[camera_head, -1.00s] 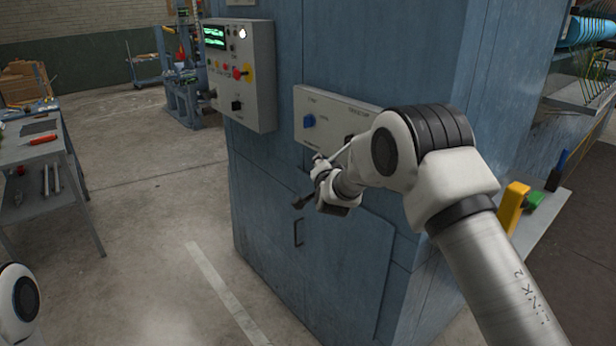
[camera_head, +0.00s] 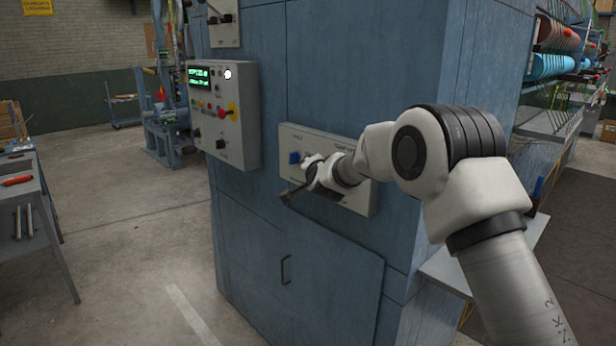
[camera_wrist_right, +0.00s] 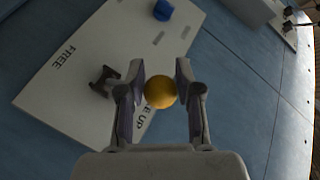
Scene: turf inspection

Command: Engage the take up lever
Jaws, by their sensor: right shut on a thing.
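The lever panel (camera_head: 355,195) is a pale plate on the blue cabinet, with a blue knob (camera_head: 295,158) at its left. In the right wrist view the panel (camera_wrist_right: 75,65) reads "FREE" and, partly hidden, "...E UP". The take up lever's yellow ball knob (camera_wrist_right: 160,92) sits between the fingertips of my right gripper (camera_wrist_right: 160,88), which is shut on it. The lever's shaft is not clear. A dark bracket-like part (camera_wrist_right: 103,80) stands on the panel beside the fingers. In the head view my right gripper (camera_head: 308,183) is in front of the panel and covers part of it. My left gripper is not in view.
A control box (camera_head: 225,125) with a green display and several buttons is left of the panel. A cabinet door (camera_head: 320,290) with a handle lies below. A grey bench (camera_head: 25,190) stands at the left. Open floor (camera_head: 120,230) lies between bench and cabinet.

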